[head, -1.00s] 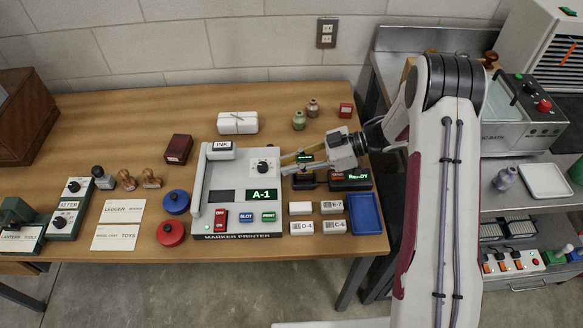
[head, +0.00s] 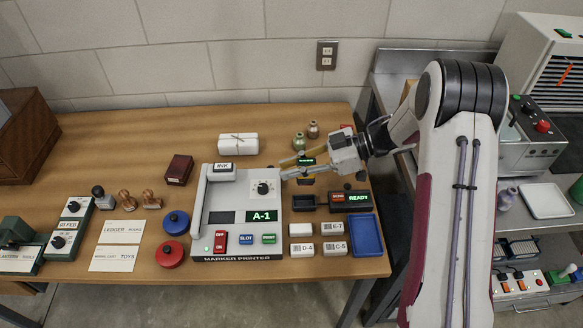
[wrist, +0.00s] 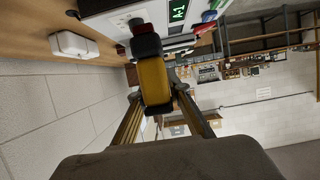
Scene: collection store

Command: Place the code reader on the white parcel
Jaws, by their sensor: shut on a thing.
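The code reader (head: 306,161) is dark with a small lit green display in the head view. Its yellow body (wrist: 154,82) fills the middle of the wrist view. My gripper (head: 291,168) is shut on it and holds it above the back right of the marker printer, clear of the table. The white parcel (head: 238,145), tied with string, lies at the back of the table, left of my gripper. It also shows at the upper left of the wrist view (wrist: 74,45). Nothing lies on its top.
The grey marker printer (head: 228,218) stands below and left of my gripper. A dark cradle (head: 307,203) with a lit READY display sits to its right. Small bottles (head: 299,142) stand behind my gripper. A dark red box (head: 179,170) is left of the printer. Wood around the parcel is bare.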

